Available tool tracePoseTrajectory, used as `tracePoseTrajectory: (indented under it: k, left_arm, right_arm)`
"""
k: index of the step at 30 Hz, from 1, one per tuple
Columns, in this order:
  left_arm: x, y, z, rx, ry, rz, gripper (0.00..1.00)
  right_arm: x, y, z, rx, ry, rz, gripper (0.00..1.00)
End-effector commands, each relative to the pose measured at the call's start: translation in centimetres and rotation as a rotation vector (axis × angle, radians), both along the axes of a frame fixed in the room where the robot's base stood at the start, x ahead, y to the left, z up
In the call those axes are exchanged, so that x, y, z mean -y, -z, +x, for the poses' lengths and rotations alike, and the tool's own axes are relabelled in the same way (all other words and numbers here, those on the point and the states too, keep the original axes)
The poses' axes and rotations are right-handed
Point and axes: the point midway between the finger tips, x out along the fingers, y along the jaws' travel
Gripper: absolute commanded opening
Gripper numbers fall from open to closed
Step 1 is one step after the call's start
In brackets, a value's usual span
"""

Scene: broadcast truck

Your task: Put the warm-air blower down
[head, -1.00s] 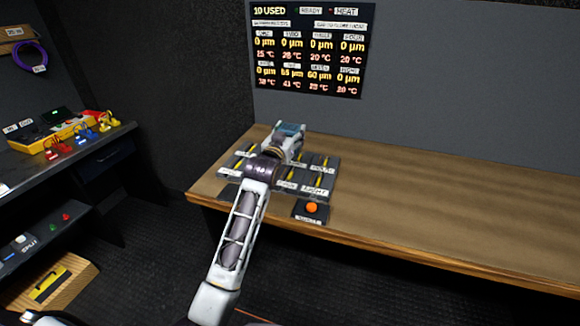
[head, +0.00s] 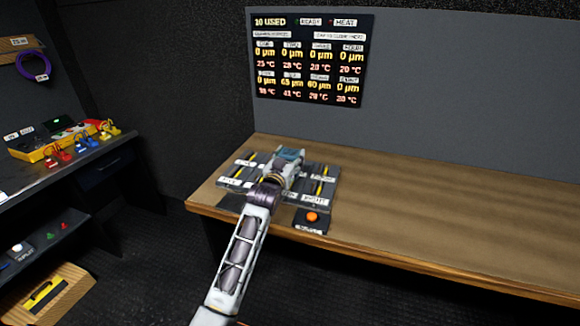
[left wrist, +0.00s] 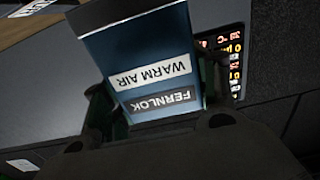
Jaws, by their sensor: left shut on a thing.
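The warm-air blower (left wrist: 150,62) is a blue box with a white top edge and labels reading WARM AIR and FERNLOK, upside down in the left wrist view. My left gripper (left wrist: 160,110) is shut on it, with a finger on each side. In the head view the blower (head: 290,156) is a small blue-grey shape at the end of my left arm, over the rack of labelled slots on the wooden bench. My left gripper (head: 284,170) is mostly hidden behind its own wrist there. Whether the blower touches anything below cannot be told. My right gripper is not in view.
The slotted rack (head: 322,172) holds yellow-marked strips with labels. A black box with an orange button (head: 312,217) sits at its front. The wooden bench (head: 450,220) is bare to the right. A display panel (head: 310,60) hangs behind. A side counter (head: 70,165) stands left.

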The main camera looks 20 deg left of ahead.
Motion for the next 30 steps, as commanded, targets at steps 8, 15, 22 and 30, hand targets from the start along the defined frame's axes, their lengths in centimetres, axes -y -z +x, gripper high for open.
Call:
tracePoseTrajectory:
  k: [8, 15, 22, 30]
  left_arm:
    - [0.0, 2.9, 0.0, 0.002, 0.000, -0.001, 0.22]
    - [0.0, 3.2, 0.0, 0.003, 0.000, 0.000, 0.22]
    - [0.0, 3.4, 0.0, 0.003, 0.000, 0.000, 0.22]
    - [0.0, 3.8, 0.0, -0.001, 0.000, 0.000, 0.75]
  right_arm:
    - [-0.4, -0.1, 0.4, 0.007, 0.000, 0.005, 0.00]
    - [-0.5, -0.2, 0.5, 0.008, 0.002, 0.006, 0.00]
    - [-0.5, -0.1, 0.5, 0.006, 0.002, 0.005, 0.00]
    - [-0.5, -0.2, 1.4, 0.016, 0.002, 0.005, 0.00]
